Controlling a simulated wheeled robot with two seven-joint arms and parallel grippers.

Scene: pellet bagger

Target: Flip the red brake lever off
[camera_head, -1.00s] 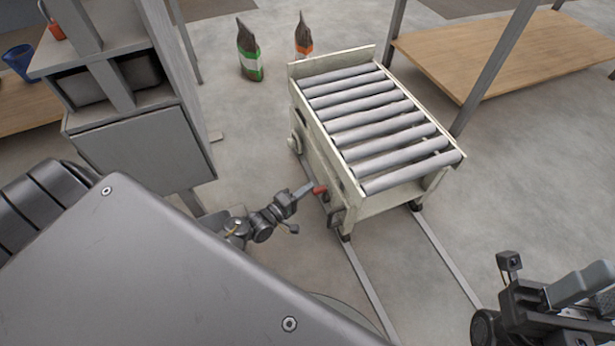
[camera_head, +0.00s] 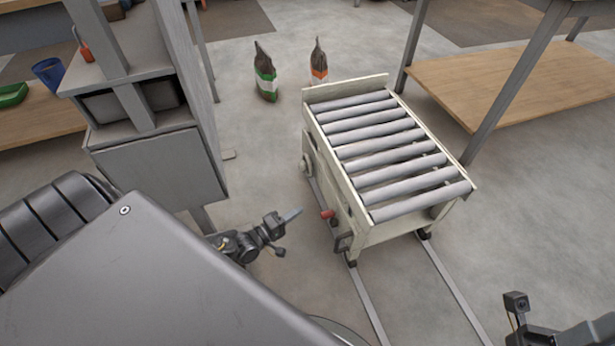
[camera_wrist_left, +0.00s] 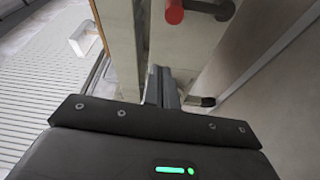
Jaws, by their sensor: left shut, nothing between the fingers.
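The red brake lever (camera_head: 327,213) sticks out from the side of the cream roller cart (camera_head: 352,212), near its lower front corner. In the left wrist view its round red end (camera_wrist_left: 174,12) shows at the top, with a dark bracket beside it. My left gripper (camera_head: 296,213) is shut and empty, just left of the lever with a small gap. Its grey fingers (camera_wrist_left: 163,88) point toward the cart's side below the red end in the wrist view. Part of my right arm shows at the bottom right; its fingers are out of frame.
The cart stands on two floor rails (camera_head: 455,285). A grey cabinet (camera_head: 165,165) stands left of it. Two bags, one green-banded (camera_head: 266,84) and one orange-banded (camera_head: 318,74), stand behind. A wooden-shelved bench (camera_head: 510,85) is at right. Floor between cabinet and cart is open.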

